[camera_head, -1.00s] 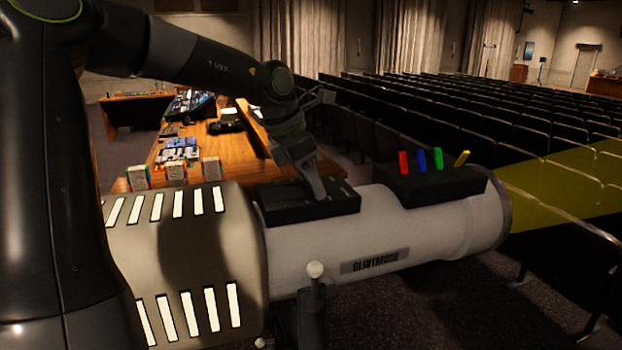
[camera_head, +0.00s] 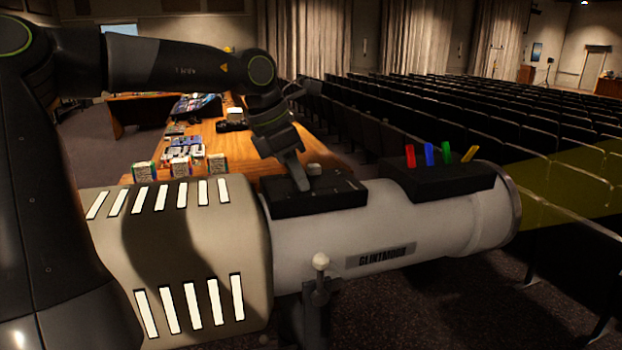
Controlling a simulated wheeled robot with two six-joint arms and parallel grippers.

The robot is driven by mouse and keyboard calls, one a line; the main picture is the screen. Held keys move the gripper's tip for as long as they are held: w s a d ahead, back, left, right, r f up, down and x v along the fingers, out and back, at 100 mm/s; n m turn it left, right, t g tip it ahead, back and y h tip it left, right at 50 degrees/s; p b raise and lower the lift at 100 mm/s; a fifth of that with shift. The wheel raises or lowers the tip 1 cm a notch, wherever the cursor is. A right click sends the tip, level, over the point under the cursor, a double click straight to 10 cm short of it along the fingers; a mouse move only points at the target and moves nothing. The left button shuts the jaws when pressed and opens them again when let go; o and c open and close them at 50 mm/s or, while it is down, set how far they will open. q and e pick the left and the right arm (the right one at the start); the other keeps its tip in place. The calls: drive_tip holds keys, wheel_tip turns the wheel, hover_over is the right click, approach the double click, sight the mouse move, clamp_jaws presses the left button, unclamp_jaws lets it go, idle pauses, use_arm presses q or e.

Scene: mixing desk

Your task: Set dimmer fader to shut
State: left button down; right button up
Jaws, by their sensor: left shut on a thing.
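A black control box (camera_head: 335,198) sits on top of a white spotlight housing (camera_head: 440,222) lettered on its side. My left gripper (camera_head: 303,184) reaches down onto the box from above, with its fingers at the box's top face, left of the box's middle. It is shut on the dimmer fader, which the fingers hide. A small pale knob (camera_head: 314,169) shows just right of the fingers at the back of the box. The fader's slot cannot be made out clearly. My right gripper is out of view.
A second black box (camera_head: 440,184) with red, blue, green and yellow levers stands further right on the housing. A pale knob on a stand (camera_head: 320,261) is below. A wooden desk (camera_head: 240,150) with equipment lies behind; rows of seats fill the right.

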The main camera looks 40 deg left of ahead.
use_arm(q)
drive_tip(key=shift+s+a+r+b, duration=0.1)
drive_tip(key=shift+s+a+b, duration=0.25)
drive_tip(key=shift+s+b, duration=0.3)
drive_tip(key=shift+s+a+b, duration=0.35)
drive_tip(key=shift+s+b, duration=0.3)
drive_tip(key=c, duration=1.6)
unclamp_jaws()
drive_tip(key=shift+o, duration=1.4)
drive_tip(key=shift+s+a, duration=0.1)
drive_tip(key=shift+s, duration=0.1)
drive_tip(key=shift+r, duration=0.3)
drive_tip(key=v, duration=1.7)
drive_tip(key=shift+s+f, duration=0.1)
drive_tip(key=shift+f, duration=0.05)
